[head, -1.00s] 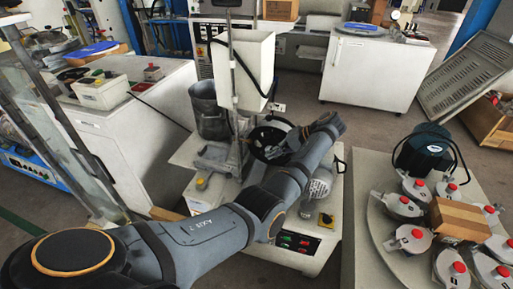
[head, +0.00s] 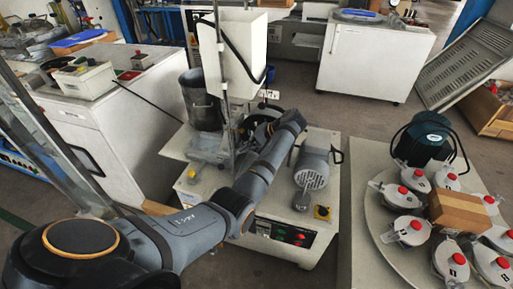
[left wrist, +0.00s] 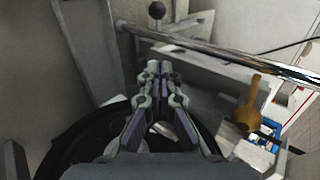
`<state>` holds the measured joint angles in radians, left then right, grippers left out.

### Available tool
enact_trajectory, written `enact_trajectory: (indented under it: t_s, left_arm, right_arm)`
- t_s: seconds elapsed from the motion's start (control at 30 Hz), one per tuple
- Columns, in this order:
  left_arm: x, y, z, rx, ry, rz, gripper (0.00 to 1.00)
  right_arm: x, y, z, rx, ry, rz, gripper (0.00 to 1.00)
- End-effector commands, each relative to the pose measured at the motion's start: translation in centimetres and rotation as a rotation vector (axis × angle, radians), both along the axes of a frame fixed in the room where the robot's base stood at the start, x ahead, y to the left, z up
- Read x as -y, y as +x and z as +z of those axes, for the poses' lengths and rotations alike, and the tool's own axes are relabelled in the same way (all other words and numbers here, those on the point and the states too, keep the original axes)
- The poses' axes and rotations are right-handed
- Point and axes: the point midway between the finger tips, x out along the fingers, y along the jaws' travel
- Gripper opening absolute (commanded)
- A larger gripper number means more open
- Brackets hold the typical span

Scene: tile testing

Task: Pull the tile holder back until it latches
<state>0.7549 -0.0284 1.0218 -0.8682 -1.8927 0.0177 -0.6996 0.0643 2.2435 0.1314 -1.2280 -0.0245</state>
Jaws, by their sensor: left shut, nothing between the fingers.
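My left gripper (left wrist: 161,78) is shut and empty in the left wrist view. Its fingers are together over a dark round wheel (left wrist: 75,155), with a black ball knob (left wrist: 156,10) beyond the tips, apart from them. In the head view my left arm reaches over the white testing machine (head: 185,150), and its wrist hides the gripper and most of the black wheel. I cannot tell which part is the tile holder, or whether it is latched. My right gripper is not in view.
A shiny metal bar (left wrist: 230,52) crosses beyond the fingers, with an orange-brown knob (left wrist: 248,108) to the right. A tall white hopper (head: 235,55) stands behind the arm. A grey motor (head: 312,165) sits to its right. A round table (head: 385,240) holds several red-knobbed moulds.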

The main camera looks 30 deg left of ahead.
Motion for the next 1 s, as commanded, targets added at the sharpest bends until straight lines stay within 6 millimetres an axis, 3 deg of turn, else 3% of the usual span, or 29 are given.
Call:
enact_trajectory:
  t_s: [0.2,0.57,0.8,1.0]
  left_arm:
    - [-1.8,-0.5,-0.1,-0.001,0.0,0.001,0.0]
    - [-2.0,-0.6,0.1,-0.001,-0.001,0.0,0.0]
    - [-5.6,-1.4,0.6,-0.005,0.003,0.002,0.0]
    - [-6.6,-1.7,0.1,-0.003,0.001,0.001,0.0]
  right_arm:
    - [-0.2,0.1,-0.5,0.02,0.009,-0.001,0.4]
    - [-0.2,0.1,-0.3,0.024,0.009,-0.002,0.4]
    - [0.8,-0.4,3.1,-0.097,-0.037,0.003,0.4]
    - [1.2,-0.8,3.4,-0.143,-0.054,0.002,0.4]
